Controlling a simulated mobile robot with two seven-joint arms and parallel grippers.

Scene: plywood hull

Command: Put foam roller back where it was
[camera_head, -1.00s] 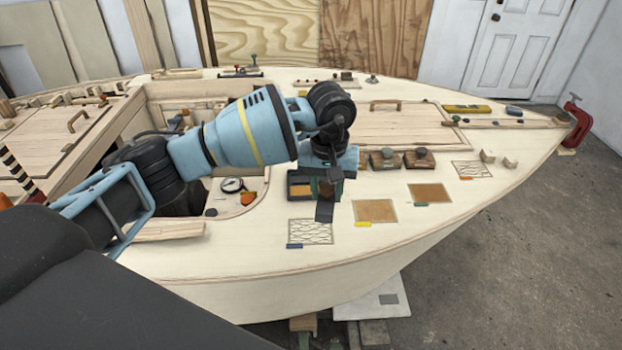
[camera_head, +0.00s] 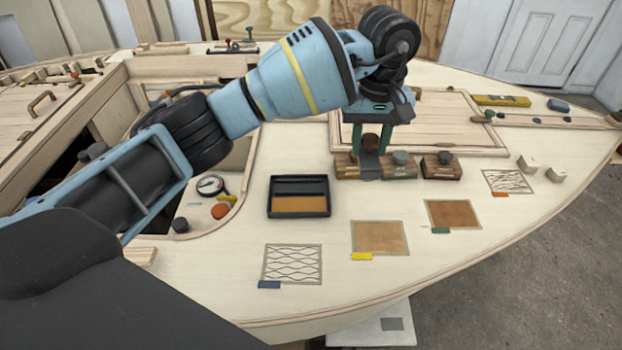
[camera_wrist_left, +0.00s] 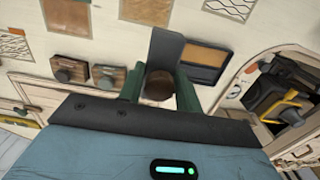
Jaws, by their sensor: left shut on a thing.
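My left gripper (camera_head: 370,145) is shut on a tool with a brown round part (camera_head: 370,143) and a grey flat-looking part, which I take to be the foam roller (camera_head: 369,166). In the left wrist view the foam roller (camera_wrist_left: 166,46) sticks out beyond the green fingers, its brown part between them. In the head view the grey part overlaps a row of wooden blocks with knobs (camera_head: 398,166); whether it touches them I cannot tell. My right gripper is not in view.
A black tray (camera_head: 299,213) with orange-brown inside lies left of the blocks. A patterned panel (camera_head: 292,264) and brown panels (camera_head: 380,238) lie flat on the pale deck. Another knobbed block (camera_head: 441,168) stands right. The cockpit opening lies left; the deck edge runs along the front.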

